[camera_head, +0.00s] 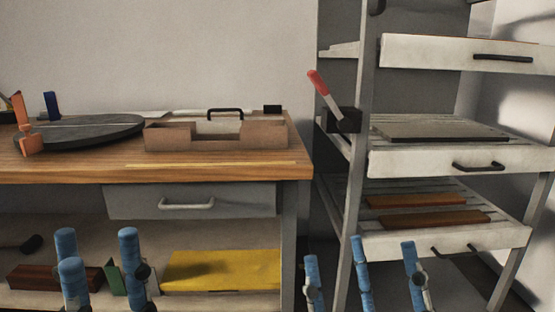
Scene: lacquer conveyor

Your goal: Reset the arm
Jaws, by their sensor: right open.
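My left gripper (97,245), with several blue fingers, is at the bottom left. Its fingers stand apart, pointing up, with nothing between them. It shows in front of the lower shelf of the workbench. My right gripper (361,255) is at the bottom centre right, in front of the rack's lower part. Its blue fingers are spread and empty. Neither gripper is holding a thing. The rest of both arms is outside the picture.
A wooden workbench (85,172) bears a dark round disc (95,133) and a brown box (172,138). Under it are a drawer (125,205) and a yellow sheet (225,270). A rack (410,160) with trays stands right. A red-handled tool (317,82) sits in a black holder (345,119).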

